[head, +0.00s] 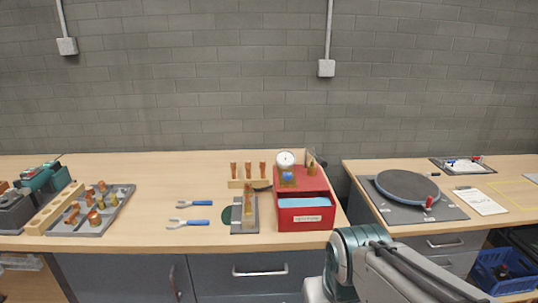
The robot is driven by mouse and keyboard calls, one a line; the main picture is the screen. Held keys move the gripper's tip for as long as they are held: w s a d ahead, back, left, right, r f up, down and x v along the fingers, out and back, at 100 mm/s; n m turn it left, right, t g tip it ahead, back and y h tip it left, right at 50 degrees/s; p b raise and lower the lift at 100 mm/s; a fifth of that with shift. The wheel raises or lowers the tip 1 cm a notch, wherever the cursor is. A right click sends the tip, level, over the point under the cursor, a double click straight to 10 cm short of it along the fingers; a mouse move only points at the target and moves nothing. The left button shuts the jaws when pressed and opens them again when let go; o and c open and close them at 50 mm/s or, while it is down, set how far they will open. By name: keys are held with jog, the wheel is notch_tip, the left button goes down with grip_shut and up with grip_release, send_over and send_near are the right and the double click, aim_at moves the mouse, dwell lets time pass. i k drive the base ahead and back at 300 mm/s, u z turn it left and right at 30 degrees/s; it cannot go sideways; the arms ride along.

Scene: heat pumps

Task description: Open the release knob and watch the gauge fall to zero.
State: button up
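A round white gauge (285,159) stands upright on top of a red box (306,219), facing me. Its needle is too small to read. A small blue part (287,177) sits just below the gauge on brass-coloured fittings; it may be the release knob, but I cannot tell its setting. A brass fitting (311,169) stands to the right on the same box. My arm shows at the bottom right, in front of the bench edge. My gripper is not in view.
A tray of fittings (112,222) lies farther left. A round dark plate (407,187) lies on the right bench. A gap separates the benches.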

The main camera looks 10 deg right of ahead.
aim_at(287, 176)
jog(key=i, duration=1.25)
jog(key=z, duration=0.1)
